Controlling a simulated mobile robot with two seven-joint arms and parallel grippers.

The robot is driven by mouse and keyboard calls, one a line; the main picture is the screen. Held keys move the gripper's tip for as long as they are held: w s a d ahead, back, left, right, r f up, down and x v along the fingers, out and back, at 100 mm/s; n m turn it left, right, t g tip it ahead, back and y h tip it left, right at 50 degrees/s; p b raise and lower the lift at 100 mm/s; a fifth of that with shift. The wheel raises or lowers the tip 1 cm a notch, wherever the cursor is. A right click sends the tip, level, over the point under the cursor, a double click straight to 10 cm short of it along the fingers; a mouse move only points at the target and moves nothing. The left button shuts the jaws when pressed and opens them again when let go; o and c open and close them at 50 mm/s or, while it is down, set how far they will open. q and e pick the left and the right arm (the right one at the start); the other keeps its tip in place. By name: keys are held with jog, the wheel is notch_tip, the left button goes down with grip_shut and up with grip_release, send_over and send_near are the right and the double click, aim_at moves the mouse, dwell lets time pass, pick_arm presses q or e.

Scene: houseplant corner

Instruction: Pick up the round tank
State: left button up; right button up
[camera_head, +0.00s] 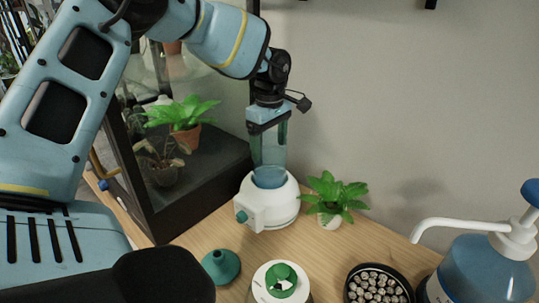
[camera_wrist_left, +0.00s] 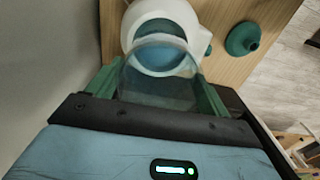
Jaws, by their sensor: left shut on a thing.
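The round tank (camera_head: 269,157) is a clear bluish cylinder, upright over the white round base (camera_head: 266,205) on the wooden table. My left gripper (camera_head: 268,130) comes from above and is shut on the tank's upper part, with one green finger on each side. In the left wrist view the tank (camera_wrist_left: 158,78) sits between the fingers, and the white base (camera_wrist_left: 134,28) shows beyond it. The tank's lower end overlaps the base's round opening; I cannot tell whether they touch. My right gripper is not in view.
A small potted plant (camera_head: 333,197) stands close right of the base. A black-framed glass case with plants (camera_head: 190,192) is close on the left. In front are a green funnel (camera_head: 221,265), a white-lidded jar (camera_head: 262,276), a black bowl (camera_head: 351,293) and a blue pump bottle (camera_head: 487,272).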

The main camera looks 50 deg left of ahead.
pick_arm(q)
jog(key=shift+r, duration=0.15)
jog(key=shift+r, duration=0.5)
jog(key=s+d+r+b, duration=0.1)
jog(key=s+d+r, duration=0.1)
jog(key=s+d, duration=0.2)
jog(key=s+d+r+b, duration=0.1)
jog(key=s+d, duration=0.3)
jog(key=s, duration=0.5)
jog(key=shift+s+d+r, duration=0.25)
jog(key=shift+d+r, duration=0.05)
jog(key=shift+r, duration=0.1)
jog(key=shift+s+a, duration=0.1)
